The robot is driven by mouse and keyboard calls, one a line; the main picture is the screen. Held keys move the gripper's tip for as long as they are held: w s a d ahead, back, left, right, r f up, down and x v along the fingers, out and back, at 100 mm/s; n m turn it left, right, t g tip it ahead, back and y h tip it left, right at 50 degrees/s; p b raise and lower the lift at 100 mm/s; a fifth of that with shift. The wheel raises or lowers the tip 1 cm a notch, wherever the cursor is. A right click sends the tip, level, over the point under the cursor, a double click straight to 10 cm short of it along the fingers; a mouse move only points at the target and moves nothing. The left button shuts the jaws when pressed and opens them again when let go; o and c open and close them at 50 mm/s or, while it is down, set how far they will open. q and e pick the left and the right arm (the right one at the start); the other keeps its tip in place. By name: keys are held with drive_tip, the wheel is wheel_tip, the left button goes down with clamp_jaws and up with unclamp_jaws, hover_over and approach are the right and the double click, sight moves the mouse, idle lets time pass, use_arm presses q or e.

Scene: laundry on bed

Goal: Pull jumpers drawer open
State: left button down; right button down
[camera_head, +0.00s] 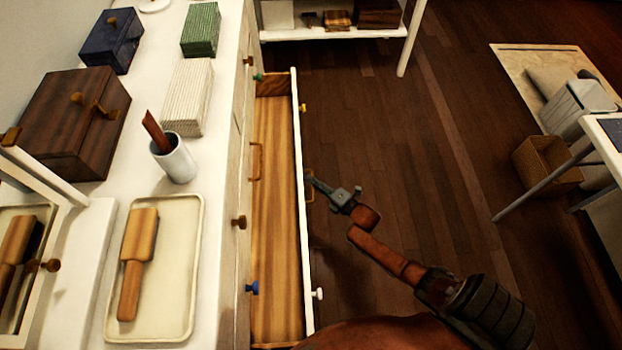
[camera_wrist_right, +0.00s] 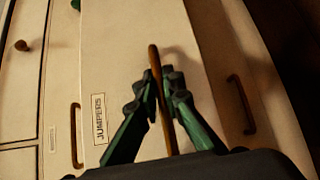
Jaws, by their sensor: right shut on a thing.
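The jumpers drawer (camera_head: 275,180) stands pulled out from the white dresser, its bare wooden inside showing empty. Its front panel (camera_wrist_right: 110,60) carries a "JUMPERS" label (camera_wrist_right: 98,119) in the right wrist view. My right gripper (camera_head: 313,183) is at the middle of the drawer's outer face. It is shut on the brown bar handle (camera_wrist_right: 154,62), with one green-and-black finger on each side of the bar in the wrist view (camera_wrist_right: 161,95). In the head view the handle (camera_head: 309,176) is partly hidden by the fingers. My left gripper is not in view.
The dresser top (camera_head: 225,100) holds a tray (camera_head: 190,290) with a wooden brush, a white cup (camera_head: 175,160), boxes and folded cloths. Wooden floor (camera_head: 420,150) to the drawer's right is clear. A basket (camera_head: 545,165) and a white table stand at far right.

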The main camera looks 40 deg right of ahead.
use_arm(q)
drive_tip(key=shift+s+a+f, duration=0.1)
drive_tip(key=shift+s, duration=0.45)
use_arm(e)
drive_tip(key=s+d, duration=0.4)
drive_tip(key=d, duration=0.2)
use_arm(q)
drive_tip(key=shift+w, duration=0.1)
use_arm(e)
drive_tip(key=shift+s, duration=0.1)
drive_tip(key=c, duration=2.2)
unclamp_jaws()
drive_tip(key=shift+c, duration=0.2)
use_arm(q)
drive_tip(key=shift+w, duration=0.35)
use_arm(e)
drive_tip(key=shift+o, duration=0.8)
drive_tip(key=shift+a, duration=0.15)
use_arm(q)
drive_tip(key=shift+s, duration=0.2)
use_arm(e)
drive_tip(key=v, duration=1.1)
drive_tip(key=shift+s, duration=0.4)
